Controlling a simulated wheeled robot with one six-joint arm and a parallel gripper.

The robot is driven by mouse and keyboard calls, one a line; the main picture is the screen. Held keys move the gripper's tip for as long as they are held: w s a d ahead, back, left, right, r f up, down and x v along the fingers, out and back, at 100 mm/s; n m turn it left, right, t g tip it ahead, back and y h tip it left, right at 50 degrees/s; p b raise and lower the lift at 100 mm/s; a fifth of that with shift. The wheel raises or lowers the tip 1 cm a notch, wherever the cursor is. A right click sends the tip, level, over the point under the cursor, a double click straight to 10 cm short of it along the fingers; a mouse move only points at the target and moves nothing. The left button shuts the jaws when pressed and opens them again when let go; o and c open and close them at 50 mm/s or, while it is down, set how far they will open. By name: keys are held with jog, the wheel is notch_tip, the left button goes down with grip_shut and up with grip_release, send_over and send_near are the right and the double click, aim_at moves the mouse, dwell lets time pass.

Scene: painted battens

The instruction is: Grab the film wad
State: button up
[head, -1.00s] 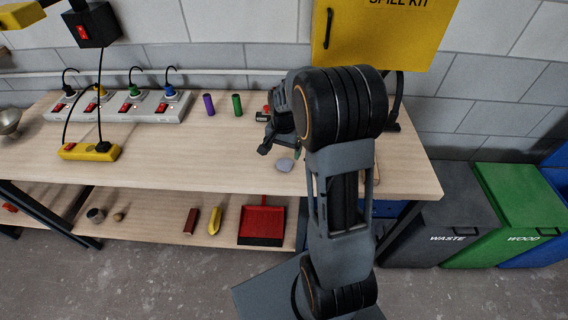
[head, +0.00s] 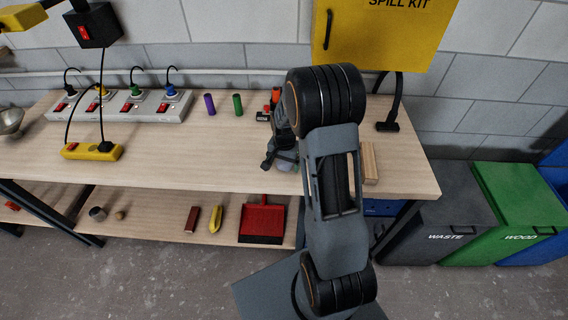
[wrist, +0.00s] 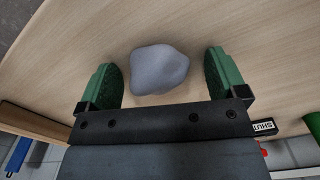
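The film wad is a small grey-blue rounded lump on the wooden bench top. In the wrist view the film wad (wrist: 159,70) lies between the two green-padded fingers of my gripper (wrist: 163,76), with a gap on each side. My gripper is open and holds nothing. In the head view my gripper (head: 281,158) is low over the bench, and the film wad (head: 285,166) is partly hidden by it.
A purple cylinder (head: 209,104) and a green cylinder (head: 238,105) stand behind. Wooden battens (head: 369,163) lie right of my arm. A grey power strip (head: 120,106) and a yellow one (head: 92,152) are at left. A red dustpan (head: 263,220) lies on the lower shelf.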

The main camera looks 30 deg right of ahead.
jog(key=c, duration=0.9)
